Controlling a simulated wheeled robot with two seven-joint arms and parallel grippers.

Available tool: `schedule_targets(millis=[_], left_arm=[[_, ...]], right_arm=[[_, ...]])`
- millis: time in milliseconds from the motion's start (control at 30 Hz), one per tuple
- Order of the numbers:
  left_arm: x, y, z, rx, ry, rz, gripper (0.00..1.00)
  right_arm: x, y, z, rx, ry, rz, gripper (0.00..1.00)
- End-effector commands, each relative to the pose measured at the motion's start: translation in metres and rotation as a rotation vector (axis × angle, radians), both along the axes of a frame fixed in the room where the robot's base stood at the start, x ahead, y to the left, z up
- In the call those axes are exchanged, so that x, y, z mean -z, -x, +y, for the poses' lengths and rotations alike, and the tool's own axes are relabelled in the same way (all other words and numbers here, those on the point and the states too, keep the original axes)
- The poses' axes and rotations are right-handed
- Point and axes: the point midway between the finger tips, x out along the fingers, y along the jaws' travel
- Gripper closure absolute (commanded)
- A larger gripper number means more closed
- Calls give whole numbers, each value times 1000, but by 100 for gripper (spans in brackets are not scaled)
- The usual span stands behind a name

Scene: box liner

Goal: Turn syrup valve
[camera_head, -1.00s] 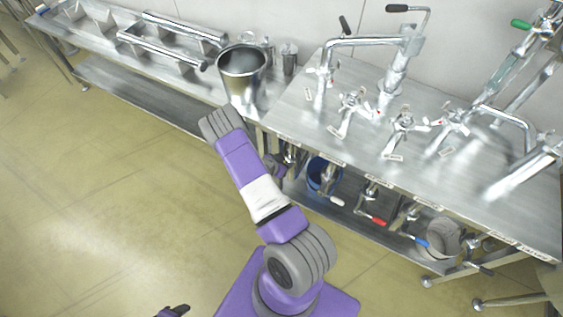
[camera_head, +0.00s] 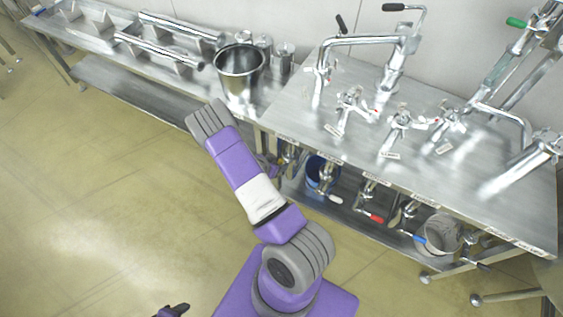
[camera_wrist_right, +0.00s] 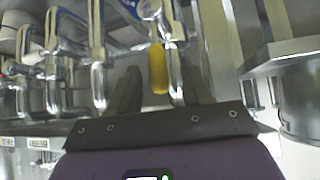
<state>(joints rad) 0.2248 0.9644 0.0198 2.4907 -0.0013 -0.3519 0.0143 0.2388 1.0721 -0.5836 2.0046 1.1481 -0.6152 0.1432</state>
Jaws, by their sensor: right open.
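A valve with a yellow handle (camera_wrist_right: 159,68) hangs among metal pipes in the right wrist view. My right gripper (camera_wrist_right: 160,78) is open, with its dark fingers on either side of this handle; I cannot tell whether they touch it. In the head view my right gripper (camera_head: 270,165) is mostly hidden behind my forearm, at the left end of the row of valves under the steel counter (camera_head: 340,120). Other valves there have white (camera_head: 335,199), red (camera_head: 376,217) and blue (camera_head: 419,239) handles. Which one is the syrup valve cannot be read. My left gripper (camera_head: 176,309) shows only partly at the bottom edge.
A steel pot (camera_head: 239,75) stands left of the counter, on a lower bench (camera_head: 100,40). A blue bucket (camera_head: 317,175) and a grey bucket (camera_head: 440,232) sit below the valves. Taps stand on the counter. The floor (camera_head: 100,200) at left is clear.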

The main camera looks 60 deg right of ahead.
Motion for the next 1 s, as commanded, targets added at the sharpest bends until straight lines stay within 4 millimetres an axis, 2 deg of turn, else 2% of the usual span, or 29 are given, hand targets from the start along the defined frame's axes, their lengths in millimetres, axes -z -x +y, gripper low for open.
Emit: schedule_targets(millis=[100, 300, 867, 933, 1000], left_arm=[[-4, 0, 0, 0, 0, 0, 52], [-5, 0, 0, 0, 0, 0, 52], [-5, 0, 0, 0, 0, 0, 52], [-5, 0, 0, 0, 0, 0, 52], [-4, 0, 0, 0, 0, 0, 52]], right_arm=[[-14, -3, 13, -1, 0, -1, 52], [-22, -4, 22, -1, 1, 1, 52], [-22, -4, 22, -1, 0, 1, 52], [-19, -5, 26, -17, -14, 5, 52], [-12, -8, 39, -66, -56, 19, 52]])
